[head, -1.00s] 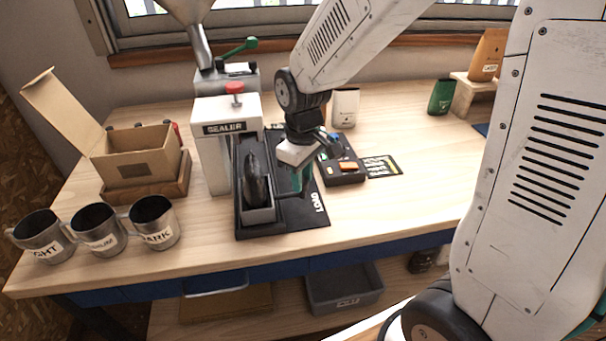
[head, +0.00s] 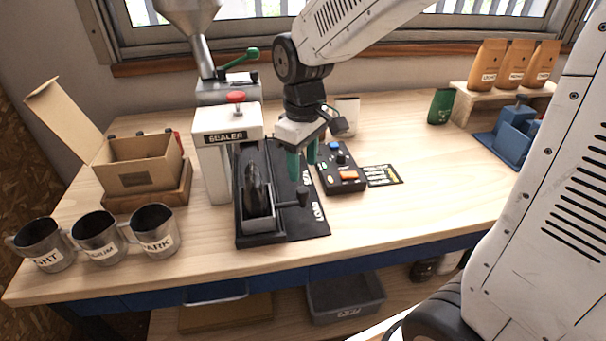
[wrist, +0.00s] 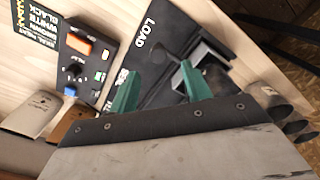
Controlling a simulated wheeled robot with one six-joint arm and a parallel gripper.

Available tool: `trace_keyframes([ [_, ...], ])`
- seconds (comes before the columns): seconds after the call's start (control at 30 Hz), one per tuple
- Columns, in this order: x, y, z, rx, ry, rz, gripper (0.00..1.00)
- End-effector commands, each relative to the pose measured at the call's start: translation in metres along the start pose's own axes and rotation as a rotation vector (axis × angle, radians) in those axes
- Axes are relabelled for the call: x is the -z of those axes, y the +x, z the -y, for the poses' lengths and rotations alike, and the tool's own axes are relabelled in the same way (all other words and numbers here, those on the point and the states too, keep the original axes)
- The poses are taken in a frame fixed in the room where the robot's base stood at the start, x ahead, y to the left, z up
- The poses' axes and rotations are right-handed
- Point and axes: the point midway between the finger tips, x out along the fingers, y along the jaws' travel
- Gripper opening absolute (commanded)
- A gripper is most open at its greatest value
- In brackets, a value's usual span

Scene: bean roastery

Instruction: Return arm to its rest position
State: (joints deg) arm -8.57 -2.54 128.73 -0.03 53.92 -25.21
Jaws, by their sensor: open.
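My gripper (head: 302,160) hangs above the black LOAD mat (head: 312,229) of the sealer, its green fingers pointing down. The fingers are apart with nothing between them; the wrist view also shows the empty gripper (wrist: 158,88) spread over the mat. A black handle stands beside the loading cradle (head: 262,222), to the right of it. A dark bag (head: 254,188) lies in the cradle. The white sealer (head: 226,140) with a red knob stands behind and to the left.
A control box (head: 342,178) with coloured buttons sits close right of my gripper. A white pouch (head: 348,108) stands behind. Three metal mugs (head: 98,238) and an open carton (head: 140,165) are at left. Orange bags (head: 512,65) stand on a riser at right. The table's front right is clear.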

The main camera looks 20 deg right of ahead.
Motion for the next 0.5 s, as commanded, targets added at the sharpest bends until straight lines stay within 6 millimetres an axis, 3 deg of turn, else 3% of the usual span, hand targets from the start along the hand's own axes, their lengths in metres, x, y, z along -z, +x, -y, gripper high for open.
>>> trace_keyframes([
  [0.5,-0.0001,-0.0069,0.0002,0.0,0.0,0.001,0.48],
])
